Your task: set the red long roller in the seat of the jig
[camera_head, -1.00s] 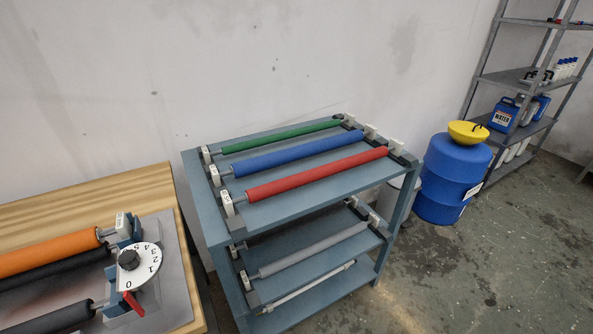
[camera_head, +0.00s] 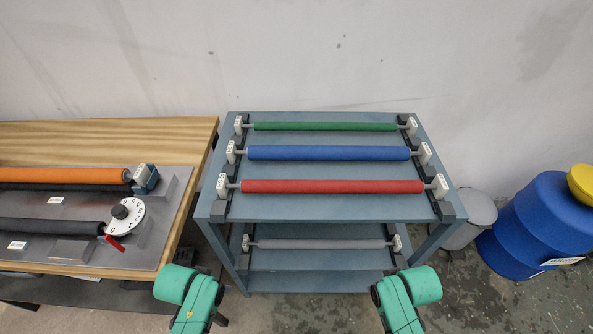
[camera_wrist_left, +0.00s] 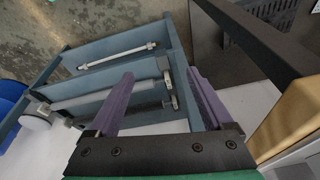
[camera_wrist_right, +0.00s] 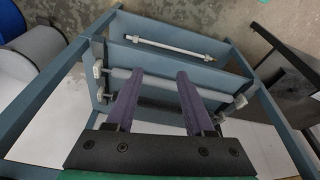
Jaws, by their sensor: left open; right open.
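The red long roller (camera_head: 330,187) lies across the near part of the rack's top shelf, its white end blocks (camera_head: 222,186) resting on dark rails. The jig (camera_head: 90,235) is on the wooden table at the left, a grey plate with an orange roller (camera_head: 65,175), dark rollers and a white dial (camera_head: 125,215). In the left wrist view my left gripper (camera_wrist_left: 160,95) is open and empty. In the right wrist view my right gripper (camera_wrist_right: 155,90) is open and empty.
A green roller (camera_head: 325,126) and a blue roller (camera_head: 328,153) lie behind the red one. A grey roller (camera_head: 320,244) is on the lower shelf. A blue barrel (camera_head: 535,225) and a grey bin (camera_head: 470,215) stand right of the rack. The wall is close behind.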

